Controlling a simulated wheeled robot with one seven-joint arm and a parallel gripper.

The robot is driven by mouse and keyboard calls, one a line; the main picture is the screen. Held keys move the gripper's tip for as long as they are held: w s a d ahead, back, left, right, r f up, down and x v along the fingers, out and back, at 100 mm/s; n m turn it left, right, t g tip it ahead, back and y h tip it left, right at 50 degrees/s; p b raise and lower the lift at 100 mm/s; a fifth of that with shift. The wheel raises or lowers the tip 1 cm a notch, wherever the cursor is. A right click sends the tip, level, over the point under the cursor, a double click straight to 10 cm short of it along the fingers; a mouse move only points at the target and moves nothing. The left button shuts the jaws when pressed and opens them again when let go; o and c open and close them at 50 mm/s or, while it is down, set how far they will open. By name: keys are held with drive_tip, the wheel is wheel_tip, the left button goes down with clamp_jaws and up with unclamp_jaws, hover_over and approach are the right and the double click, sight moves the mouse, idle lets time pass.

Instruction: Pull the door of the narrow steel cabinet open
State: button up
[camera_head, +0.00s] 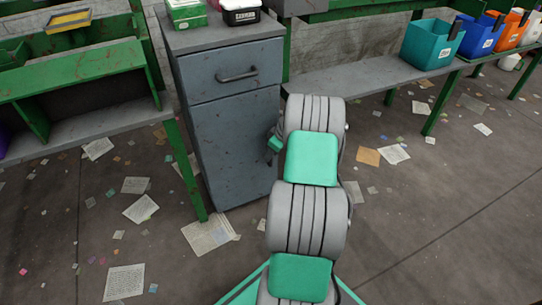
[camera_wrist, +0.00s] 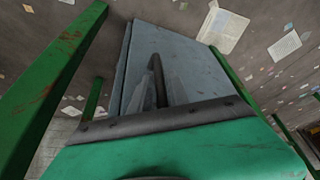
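The narrow steel cabinet (camera_head: 228,110) is grey, with a drawer above and a tall door (camera_head: 235,150) below. The door looks shut in the head view. My gripper (camera_head: 275,143) is at the door's upper right edge, mostly hidden behind my arm. In the wrist view the cabinet front (camera_wrist: 200,62) fills the middle, and a dark bar handle (camera_wrist: 156,72) stands out from it. My gripper's grey fingers (camera_wrist: 162,88) lie on both sides of this handle, very close to it. Whether they touch or squeeze it cannot be told. The door handle is hidden in the head view.
The drawer has its own dark handle (camera_head: 237,75). A green box (camera_head: 186,12) and a black box (camera_head: 241,14) stand on the cabinet. A green-framed bench (camera_head: 80,135) is close on the left; a shelf with coloured bins (camera_head: 430,45) is right. Papers litter the open floor.

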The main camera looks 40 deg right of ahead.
drive_tip(key=shift+c, duration=0.4)
clamp_jaws()
idle(0.9)
